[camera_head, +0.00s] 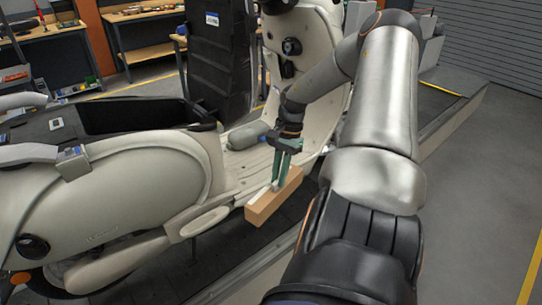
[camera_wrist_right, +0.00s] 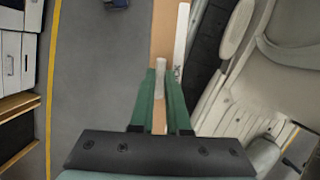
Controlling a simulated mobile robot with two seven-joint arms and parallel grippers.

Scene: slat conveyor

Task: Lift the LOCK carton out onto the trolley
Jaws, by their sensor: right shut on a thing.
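The carton (camera_head: 273,207) is a long tan box with a white strip along its top. My right gripper (camera_head: 281,175), with green fingers, is shut on it and holds it tilted beside the cream scooter's footboard (camera_head: 245,165). In the right wrist view the carton (camera_wrist_right: 163,30) runs away from the fingers (camera_wrist_right: 160,85), with a white label strip (camera_wrist_right: 181,45) along one side. Its lettering is too small to read in full. I cannot make out a trolley for certain. My left gripper is not in view.
The cream scooter (camera_head: 150,180) fills the left, with an open dark under-seat bay (camera_head: 130,115). A tall black unit (camera_head: 218,55) stands behind it. Workbenches (camera_head: 145,30) line the back. Grey floor (camera_head: 475,190) is clear on the right.

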